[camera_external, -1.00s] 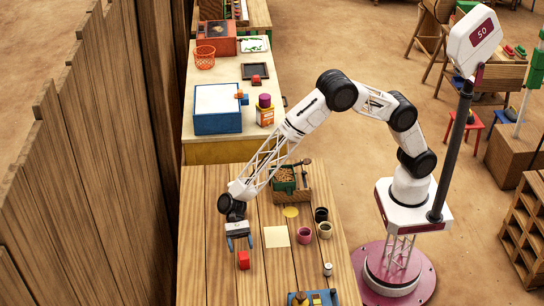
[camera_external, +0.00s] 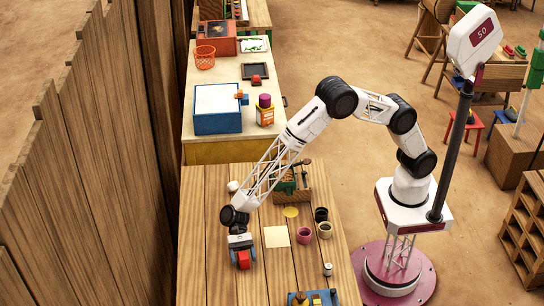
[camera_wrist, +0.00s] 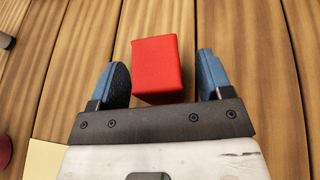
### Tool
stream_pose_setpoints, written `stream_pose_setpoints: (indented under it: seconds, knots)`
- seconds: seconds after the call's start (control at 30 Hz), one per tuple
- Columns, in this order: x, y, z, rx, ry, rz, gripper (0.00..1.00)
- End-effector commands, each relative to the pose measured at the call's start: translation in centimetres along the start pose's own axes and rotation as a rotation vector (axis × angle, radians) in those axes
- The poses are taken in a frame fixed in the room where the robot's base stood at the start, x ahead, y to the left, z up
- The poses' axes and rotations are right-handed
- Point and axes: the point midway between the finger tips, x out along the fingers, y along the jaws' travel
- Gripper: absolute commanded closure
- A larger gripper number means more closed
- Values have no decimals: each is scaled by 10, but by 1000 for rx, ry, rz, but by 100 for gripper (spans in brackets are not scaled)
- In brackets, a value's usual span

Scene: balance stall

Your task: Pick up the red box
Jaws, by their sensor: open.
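The red box (camera_external: 243,261) stands on the wooden table (camera_external: 205,270) near its left side. My gripper (camera_external: 242,256) is low over the table at the red box, with blue fingers open. In the wrist view the red box (camera_wrist: 156,66) lies between the two fingers of my gripper (camera_wrist: 160,78). There is a gap on each side, wider on the right, so neither finger looks to be touching it.
A pale yellow square sheet (camera_external: 277,237) lies to the right of the gripper. A blue tray (camera_external: 296,299) is at the front edge. A small white cylinder (camera_external: 328,269) stands to the right. The table around the box is clear.

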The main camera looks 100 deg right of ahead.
Motion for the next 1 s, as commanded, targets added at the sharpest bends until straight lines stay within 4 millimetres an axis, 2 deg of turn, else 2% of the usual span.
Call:
stream_pose_setpoints:
  seconds: [0.13,0.67,0.77,1.0]
  knots:
    - [8,0,1,-1,0,0,28]
    - [8,0,0,-1,0,0,28]
    - [8,0,0,0,0,0,40]
    - [8,0,0,0,0,0,77]
